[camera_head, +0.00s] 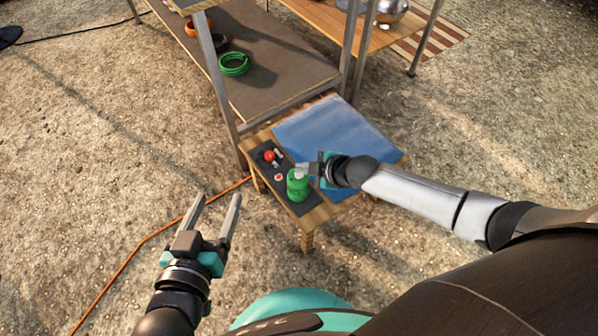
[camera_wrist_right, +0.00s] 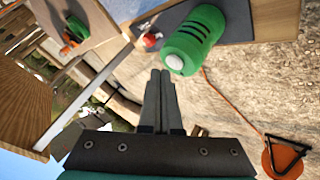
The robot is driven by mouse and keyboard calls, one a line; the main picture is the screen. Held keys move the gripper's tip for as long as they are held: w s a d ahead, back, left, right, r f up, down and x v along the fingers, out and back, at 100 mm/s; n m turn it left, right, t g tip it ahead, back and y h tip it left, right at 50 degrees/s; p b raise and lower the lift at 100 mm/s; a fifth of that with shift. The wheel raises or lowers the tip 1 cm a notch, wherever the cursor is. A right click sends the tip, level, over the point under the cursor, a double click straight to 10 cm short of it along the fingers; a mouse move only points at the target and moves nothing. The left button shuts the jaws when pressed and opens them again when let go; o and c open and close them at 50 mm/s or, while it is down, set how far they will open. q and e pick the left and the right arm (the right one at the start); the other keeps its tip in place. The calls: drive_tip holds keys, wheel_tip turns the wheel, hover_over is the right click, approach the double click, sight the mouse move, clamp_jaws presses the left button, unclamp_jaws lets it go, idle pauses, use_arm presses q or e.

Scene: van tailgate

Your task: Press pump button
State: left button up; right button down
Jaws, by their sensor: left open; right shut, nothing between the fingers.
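A green cylinder (camera_head: 297,190) stands upright near the front edge of the dark mat on the small wooden table. In the right wrist view, the green cylinder (camera_wrist_right: 197,38) has dark slots in its side and a pale round button (camera_wrist_right: 175,62) on its end. My right gripper (camera_head: 301,170) is shut and empty, its fingertips by the cylinder's top. In the right wrist view, its fingertips (camera_wrist_right: 160,74) appear just below and left of the button; I cannot tell whether they touch. My left gripper (camera_head: 219,197) is open and empty, over the ground left of the table.
A red knob (camera_head: 269,156) and a small red-topped piece (camera_head: 278,177) sit on the dark mat (camera_head: 301,207). A blue sheet (camera_head: 325,133) covers much of the table. A metal-legged shelf (camera_head: 262,85) with coiled hoses stands behind. An orange cord (camera_head: 150,237) crosses the ground.

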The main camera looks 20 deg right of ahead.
drive_tip(key=shift+f, duration=0.1)
drive_tip(key=shift+f+b, duration=0.35)
drive_tip(key=shift+f, duration=0.05)
